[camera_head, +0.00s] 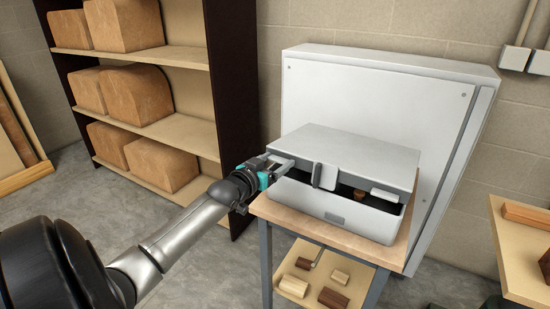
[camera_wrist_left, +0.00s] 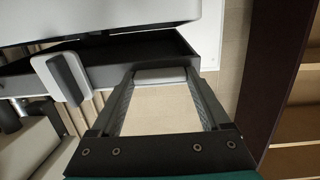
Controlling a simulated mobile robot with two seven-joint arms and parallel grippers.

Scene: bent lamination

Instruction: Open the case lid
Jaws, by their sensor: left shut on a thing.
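The grey case (camera_head: 352,218) stands on a small wooden-topped table. Its lid (camera_head: 350,150) is tilted up a little at the front, leaving a dark gap with a small brown thing (camera_head: 361,194) inside. A light plate with a dark handle (camera_head: 324,176) is on the lid's front; it also shows in the left wrist view (camera_wrist_left: 62,78). A pale tab (camera_head: 385,195) is at the right front. My left gripper (camera_head: 281,165) is at the lid's left front corner, its fingers (camera_wrist_left: 160,82) shut on a light grey tab (camera_wrist_left: 160,74). My right gripper is not in view.
A large pale panel (camera_head: 375,85) stands behind the case. A dark-sided shelf (camera_head: 215,80) with brown blocks is at the left. The table (camera_head: 262,208) has a lower shelf with several wood blocks. Another wooden table (camera_head: 510,250) is at the right.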

